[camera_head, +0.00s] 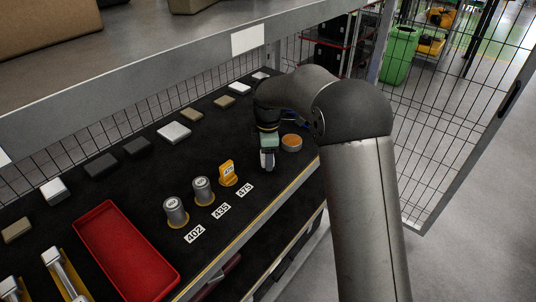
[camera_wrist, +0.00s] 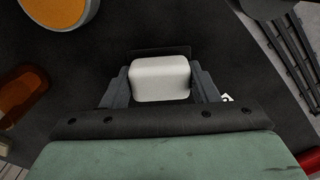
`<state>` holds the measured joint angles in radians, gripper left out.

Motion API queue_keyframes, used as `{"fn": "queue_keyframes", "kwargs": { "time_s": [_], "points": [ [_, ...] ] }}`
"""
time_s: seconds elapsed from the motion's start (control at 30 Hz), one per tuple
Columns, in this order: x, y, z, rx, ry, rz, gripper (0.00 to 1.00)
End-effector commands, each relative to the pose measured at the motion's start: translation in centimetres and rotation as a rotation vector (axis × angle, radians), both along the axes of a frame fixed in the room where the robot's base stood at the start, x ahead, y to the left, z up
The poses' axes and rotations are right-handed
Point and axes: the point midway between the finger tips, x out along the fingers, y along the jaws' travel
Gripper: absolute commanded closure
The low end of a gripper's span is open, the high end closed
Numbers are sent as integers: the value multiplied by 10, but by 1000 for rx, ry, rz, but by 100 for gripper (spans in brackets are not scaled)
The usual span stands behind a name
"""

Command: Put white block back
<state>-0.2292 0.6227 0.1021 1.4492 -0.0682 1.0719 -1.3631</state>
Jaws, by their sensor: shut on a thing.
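The white block (camera_wrist: 160,78) is a rounded, pale block between the two fingers of my gripper (camera_wrist: 161,88) in the wrist view. My gripper is shut on it, with a finger against each side. In the head view my gripper (camera_head: 267,160) hangs over the front part of the black shelf (camera_head: 150,176), left of a round orange-topped tin (camera_head: 291,142). The tin also shows in the wrist view (camera_wrist: 58,8). I cannot tell whether the block touches the shelf. Several white, tan and dark blocks lie in a row along the shelf's back, including a white one (camera_head: 174,132).
Two grey cylinders (camera_head: 176,211) and a yellow piece (camera_head: 228,173) stand behind labels 402, 435 and 475. A red tray (camera_head: 126,250) lies at the front left. An upper shelf (camera_head: 180,62) overhangs the back. A wire mesh panel (camera_head: 450,110) stands on the right.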

Motion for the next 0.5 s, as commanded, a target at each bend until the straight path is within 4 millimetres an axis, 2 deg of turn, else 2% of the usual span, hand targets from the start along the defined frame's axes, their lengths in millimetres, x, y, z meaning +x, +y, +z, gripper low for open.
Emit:
{"fn": "queue_keyframes", "kwargs": {
  "time_s": [0.03,0.07,0.1,0.13,0.37,0.5],
  "points": [
    [0,0,-3,0,1,0,67],
    [0,0,-2,0,0,0,40],
    [0,0,-2,0,1,0,29],
    [0,0,-2,0,1,0,24],
    [0,0,-2,0,1,0,24],
    [0,0,5,0,-1,0,24]
  ]
}}
